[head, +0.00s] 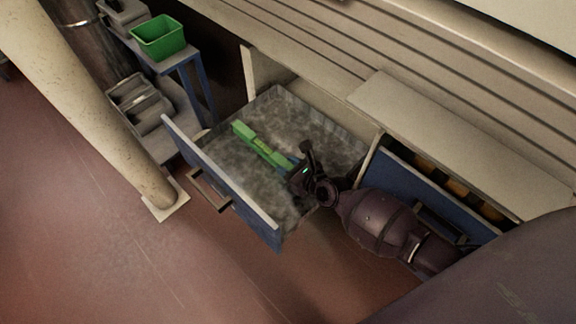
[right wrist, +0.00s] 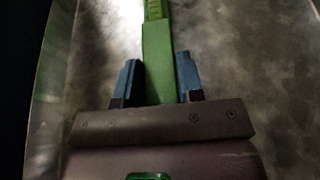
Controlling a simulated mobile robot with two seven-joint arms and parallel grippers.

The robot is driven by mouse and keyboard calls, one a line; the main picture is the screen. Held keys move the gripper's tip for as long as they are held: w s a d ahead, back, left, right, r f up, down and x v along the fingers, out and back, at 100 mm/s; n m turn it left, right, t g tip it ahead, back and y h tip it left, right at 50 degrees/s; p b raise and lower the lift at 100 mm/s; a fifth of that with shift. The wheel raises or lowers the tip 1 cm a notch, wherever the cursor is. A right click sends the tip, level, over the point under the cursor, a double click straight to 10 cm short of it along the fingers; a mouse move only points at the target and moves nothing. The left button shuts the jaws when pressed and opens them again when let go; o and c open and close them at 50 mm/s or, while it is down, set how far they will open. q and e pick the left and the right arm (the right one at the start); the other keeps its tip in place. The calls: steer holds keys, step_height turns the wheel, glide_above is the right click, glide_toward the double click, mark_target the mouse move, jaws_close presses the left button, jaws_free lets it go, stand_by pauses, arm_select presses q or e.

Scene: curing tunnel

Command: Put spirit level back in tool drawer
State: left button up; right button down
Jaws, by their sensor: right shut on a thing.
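The green spirit level (head: 262,146) is in or just above the open tool drawer (head: 222,180), lying lengthwise at a slant. My right gripper (head: 298,165) reaches in from the right and is shut on the near end of the level. In the right wrist view the level (right wrist: 157,60) runs up between two blue fingers (right wrist: 155,82), with the grey drawer floor below it. I cannot tell whether the level touches the floor. The part of the level nearest the palm is hidden by the gripper. My left gripper is not in view.
The drawer's blue front (head: 238,196) with its handle stands out over the red floor. Another blue drawer front (head: 415,188) is at the right under the bench. A post (head: 105,110), a cart (head: 185,62) and a green bin (head: 158,38) stand at the left.

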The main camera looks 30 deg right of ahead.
arm_select(q)
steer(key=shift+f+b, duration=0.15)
steer(key=shift+b, duration=0.15)
arm_select(e)
steer(key=shift+f, duration=0.5)
steer(key=shift+f, duration=0.1)
steer(key=c, duration=0.8)
jaws_free()
steer(key=shift+o, duration=0.2)
steer(key=shift+w+r+p, duration=0.1)
steer(key=shift+r+p, duration=0.25)
steer(key=shift+r, duration=0.3)
steer(key=shift+r+p, duration=0.35)
steer(key=shift+r, duration=0.15)
steer(key=v, duration=0.3)
steer(key=p+v, duration=0.1)
steer(key=v, duration=0.3)
steer(key=p+v, duration=0.1)
steer(key=v, duration=0.2)
steer(key=shift+s+d+f, duration=0.15)
steer(key=shift+s, duration=0.3)
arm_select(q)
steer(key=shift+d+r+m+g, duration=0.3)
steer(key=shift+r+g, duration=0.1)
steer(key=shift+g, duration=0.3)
arm_select(e)
steer(key=shift+s+d, duration=0.2)
steer(key=shift+s, duration=0.4)
